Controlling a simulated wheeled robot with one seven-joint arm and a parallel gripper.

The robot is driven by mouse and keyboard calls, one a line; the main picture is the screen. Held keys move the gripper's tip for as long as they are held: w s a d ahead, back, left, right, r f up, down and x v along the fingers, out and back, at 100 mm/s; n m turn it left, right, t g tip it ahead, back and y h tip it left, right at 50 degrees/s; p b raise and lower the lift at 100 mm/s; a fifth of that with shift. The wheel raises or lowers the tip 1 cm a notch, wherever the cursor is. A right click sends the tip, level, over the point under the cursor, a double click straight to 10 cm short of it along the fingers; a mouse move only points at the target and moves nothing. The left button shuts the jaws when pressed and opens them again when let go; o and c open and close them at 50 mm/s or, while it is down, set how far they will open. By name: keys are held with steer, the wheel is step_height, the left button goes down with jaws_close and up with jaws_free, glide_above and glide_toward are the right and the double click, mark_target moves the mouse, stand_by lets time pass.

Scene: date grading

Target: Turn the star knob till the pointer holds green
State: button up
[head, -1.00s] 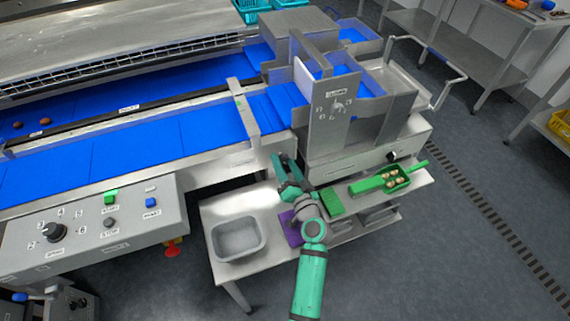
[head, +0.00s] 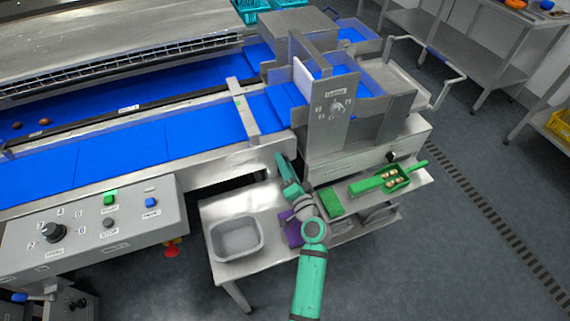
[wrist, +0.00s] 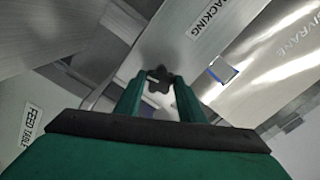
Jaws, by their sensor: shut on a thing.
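The star knob (wrist: 158,80) is dark and lobed and sits between the fingertips of my gripper (wrist: 159,84) in the wrist view. My gripper is shut on it. In the head view my gripper (head: 287,176) is below the conveyor's right end, beside the machine housing, and the knob is hidden there. A small blue-edged window (wrist: 221,70) shows on a metal surface to the right of the knob in the wrist view. I cannot make out a pointer or a green zone in it.
A grey bin (head: 237,239) stands on the steel side table. A green tray of dates (head: 397,180), a green block (head: 331,201) and a purple item (head: 293,233) lie nearby. A control panel (head: 92,222) is at left. The blue belt (head: 120,165) runs above.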

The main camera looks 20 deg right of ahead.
steer(key=shift+f, duration=0.15)
steer(key=o, duration=0.8)
steer(key=shift+c, duration=0.2)
steer(key=shift+o, duration=1.4)
steer(key=shift+w, duration=0.2)
steer(key=s, duration=1.1)
steer(key=shift+d, duration=0.15)
steer(key=shift+w, duration=0.15)
